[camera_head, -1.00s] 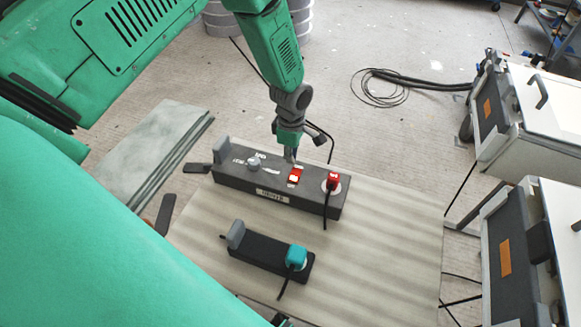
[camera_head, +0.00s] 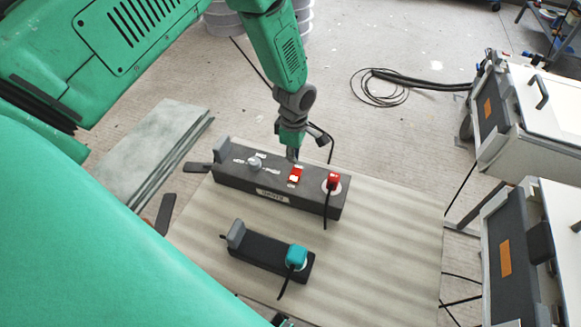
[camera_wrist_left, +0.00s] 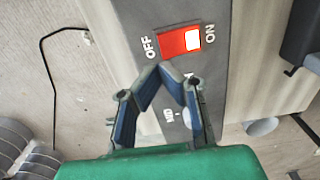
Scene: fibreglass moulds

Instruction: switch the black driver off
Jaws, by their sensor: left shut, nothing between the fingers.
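The black driver (camera_head: 235,182) is a long dark box on the table, with a round grey knob, a red rocker switch (camera_head: 295,175) and a red plug in its top. In the left wrist view the switch (camera_wrist_left: 178,43) lies between the words OFF and ON, with a pale patch at its ON end. My left gripper (camera_head: 292,157) is shut and empty, its fingertips (camera_wrist_left: 164,68) pointing down close to the switch, on its near side in the wrist view. I cannot tell whether they touch it. My right gripper is not in view.
A smaller black box (camera_head: 262,250) with a teal plug (camera_head: 296,257) lies in front of the driver on the pale table (camera_head: 390,240). White-topped machines (camera_head: 545,125) stand at the right. A cable coil (camera_head: 380,88) lies on the floor behind. The table's right part is clear.

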